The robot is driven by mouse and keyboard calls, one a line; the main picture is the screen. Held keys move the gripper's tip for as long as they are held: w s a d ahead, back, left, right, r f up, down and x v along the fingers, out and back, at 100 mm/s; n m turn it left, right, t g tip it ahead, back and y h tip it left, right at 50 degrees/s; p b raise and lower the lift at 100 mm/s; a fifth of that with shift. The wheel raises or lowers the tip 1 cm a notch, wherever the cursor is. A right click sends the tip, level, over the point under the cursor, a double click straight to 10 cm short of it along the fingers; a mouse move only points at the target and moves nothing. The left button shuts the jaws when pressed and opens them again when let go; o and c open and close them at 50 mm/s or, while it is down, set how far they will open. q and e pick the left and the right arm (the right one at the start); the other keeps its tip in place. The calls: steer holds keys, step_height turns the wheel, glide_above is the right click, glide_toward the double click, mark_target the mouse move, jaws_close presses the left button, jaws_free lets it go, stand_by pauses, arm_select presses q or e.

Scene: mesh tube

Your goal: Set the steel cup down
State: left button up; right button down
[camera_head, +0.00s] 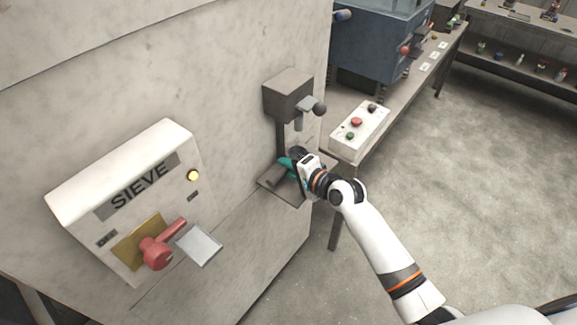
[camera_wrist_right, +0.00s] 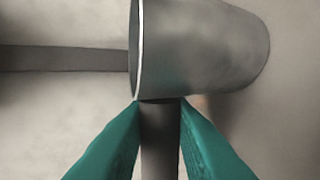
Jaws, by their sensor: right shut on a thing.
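The steel cup (camera_wrist_right: 205,50) is a plain grey cup that fills the upper middle of the right wrist view. Its pale rim faces left and its rounded closed end faces right in that view. My right gripper (camera_head: 285,163) has teal fingers and is just above the small dark shelf (camera_head: 288,194) on the wall. In the right wrist view its fingertips (camera_wrist_right: 160,102) sit on either side of a grey bar at the cup's side, shut on the cup. In the head view the cup is hardly distinguishable from the gripper; its gap to the shelf is unclear. My left gripper is out of view.
A dark box with a spout and black knob (camera_head: 290,95) hangs on a post above the shelf. A white button box (camera_head: 357,132) stands just right. A SIEVE panel (camera_head: 130,200) with a red handle (camera_head: 160,250) is at left. Open floor lies right.

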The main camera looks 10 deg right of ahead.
steer(key=c, duration=1.3)
jaws_free()
steer(key=shift+f, duration=0.15)
steer(key=shift+s+d, duration=0.1)
steer(key=shift+s, duration=0.05)
steer(key=v, duration=1.1)
steer(key=shift+s+d+r+b, duration=0.15)
steer(key=shift+s+r+b, duration=0.15)
steer(key=shift+b, duration=0.1)
